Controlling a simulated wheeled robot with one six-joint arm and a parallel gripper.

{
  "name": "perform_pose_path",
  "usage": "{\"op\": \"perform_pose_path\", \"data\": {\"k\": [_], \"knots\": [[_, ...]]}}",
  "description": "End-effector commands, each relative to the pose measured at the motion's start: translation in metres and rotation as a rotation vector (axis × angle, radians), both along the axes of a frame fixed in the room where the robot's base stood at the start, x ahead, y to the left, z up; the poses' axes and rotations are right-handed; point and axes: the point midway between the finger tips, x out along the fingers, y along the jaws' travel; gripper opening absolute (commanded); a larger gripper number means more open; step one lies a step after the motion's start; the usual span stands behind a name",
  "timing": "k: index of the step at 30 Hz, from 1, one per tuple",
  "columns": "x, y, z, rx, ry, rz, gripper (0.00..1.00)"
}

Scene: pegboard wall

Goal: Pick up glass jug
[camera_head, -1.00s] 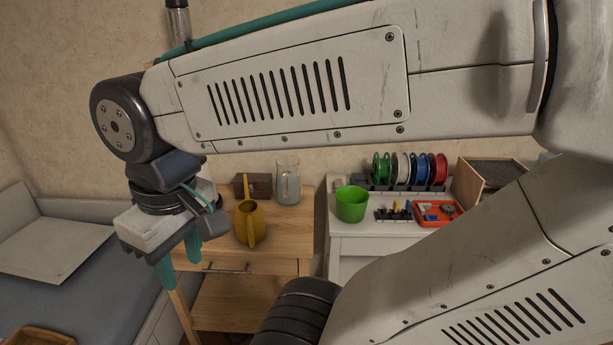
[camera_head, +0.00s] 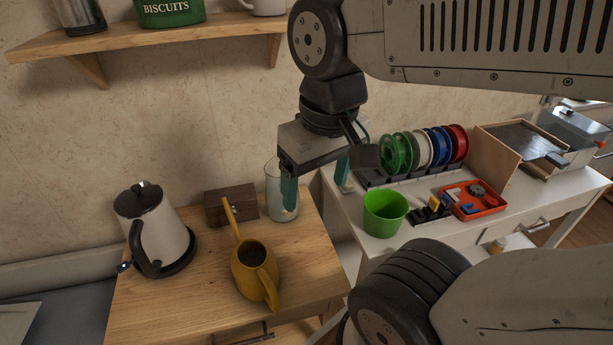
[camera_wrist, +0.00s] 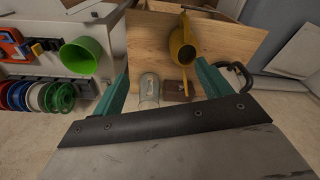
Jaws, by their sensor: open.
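The glass jug (camera_head: 282,196) is a clear, upright vessel at the back right of the wooden cabinet top. In the head view my gripper (camera_head: 316,188) is in front of and above it, and one teal finger hides part of the jug. In the wrist view the glass jug (camera_wrist: 149,90) shows between the two finger lines, nearer the finger on the left. My gripper (camera_wrist: 162,82) is open with nothing between its fingers.
A yellow watering can (camera_head: 256,272), a brown wooden box (camera_head: 231,205) and a kettle (camera_head: 160,232) share the cabinet top (camera_head: 200,290). A green cup (camera_head: 384,213), filament spools (camera_head: 421,150) and an orange tray (camera_head: 473,200) are on the white table to the right. A shelf (camera_head: 150,42) hangs above.

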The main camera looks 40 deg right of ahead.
Motion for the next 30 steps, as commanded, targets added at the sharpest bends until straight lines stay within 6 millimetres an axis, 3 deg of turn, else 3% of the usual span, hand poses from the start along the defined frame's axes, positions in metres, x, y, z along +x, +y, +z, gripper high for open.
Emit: {"op": "perform_pose_path", "data": {"k": [1, 2, 5, 8, 12, 18, 24, 30], "knots": [[0.009, 0.001, -0.002, 0.021, 0.004, -0.059, 0.92], [0.015, 0.002, -0.003, 0.039, 0.004, -0.113, 1.00], [0.048, 0.000, -0.010, 0.124, 0.007, -0.391, 1.00], [0.091, -0.009, -0.024, 0.236, 0.018, -0.777, 1.00], [0.153, -0.037, -0.052, 0.393, 0.047, -1.370, 1.00], [0.217, -0.088, -0.100, 0.572, 0.100, -2.113, 1.00], [0.243, -0.123, -0.132, 0.666, 0.130, -2.528, 1.00], [0.253, -0.127, -0.152, 0.687, 0.140, -2.621, 1.00]]}}
